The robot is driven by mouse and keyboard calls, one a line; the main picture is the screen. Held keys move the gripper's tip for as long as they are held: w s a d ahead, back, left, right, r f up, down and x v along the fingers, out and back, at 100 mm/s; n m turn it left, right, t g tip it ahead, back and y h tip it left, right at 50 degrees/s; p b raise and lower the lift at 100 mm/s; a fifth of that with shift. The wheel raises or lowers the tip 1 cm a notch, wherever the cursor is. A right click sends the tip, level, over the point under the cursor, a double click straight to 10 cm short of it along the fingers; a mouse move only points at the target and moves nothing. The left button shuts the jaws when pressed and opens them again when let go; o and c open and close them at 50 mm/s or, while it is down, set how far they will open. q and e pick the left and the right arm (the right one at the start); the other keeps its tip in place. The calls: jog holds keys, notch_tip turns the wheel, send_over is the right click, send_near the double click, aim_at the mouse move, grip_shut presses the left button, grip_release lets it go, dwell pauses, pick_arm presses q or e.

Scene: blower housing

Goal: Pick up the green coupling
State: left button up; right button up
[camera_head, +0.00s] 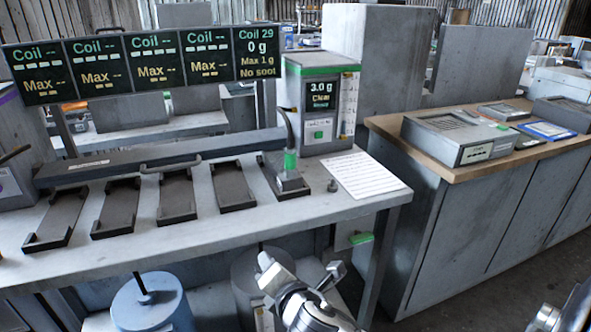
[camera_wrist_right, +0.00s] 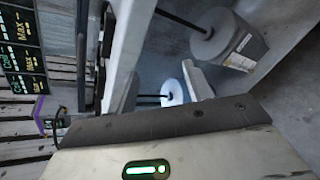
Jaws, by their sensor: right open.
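A green coupling (camera_head: 290,162) sits at the lower end of a dark, curved hose in the head view. It stands upright on a small grey block at the rightmost dark tray (camera_head: 287,183) on the bench. My right gripper (camera_head: 302,268) is in front of the bench and below its top, near the bottom of the head view. Its two fingers are apart with nothing between them, well short of the coupling. The coupling does not show in the right wrist view. My left gripper is not in view.
A grey instrument (camera_head: 320,103) with a green top reads 3.0 g. Several dark trays line the bench (camera_head: 330,208). A white sheet (camera_head: 364,175) and small knob (camera_head: 332,186) are right of the coupling. A blue canister (camera_head: 152,305) stands below.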

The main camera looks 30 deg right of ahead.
jog(key=w+d+r+n+t+h, duration=0.1)
jog(key=w+d+r+n+h, duration=0.2)
jog(key=r, duration=0.4)
jog(key=w+d+r+n+t+h, duration=0.1)
jog(key=w+d+r+n+h, duration=0.1)
jog(key=d+r+n+h, duration=0.3)
jog(key=y, duration=0.2)
send_near(291, 157)
jog(key=shift+m, duration=0.4)
jog(key=x, duration=0.5)
jog(key=shift+w+d+f, duration=0.1)
jog(key=shift+w+f, duration=0.15)
jog(key=shift+f, duration=0.1)
jog(key=shift+r+x, duration=0.2)
jog(key=shift+x, duration=2.85)
jog(key=shift+r, duration=0.1)
grip_shut()
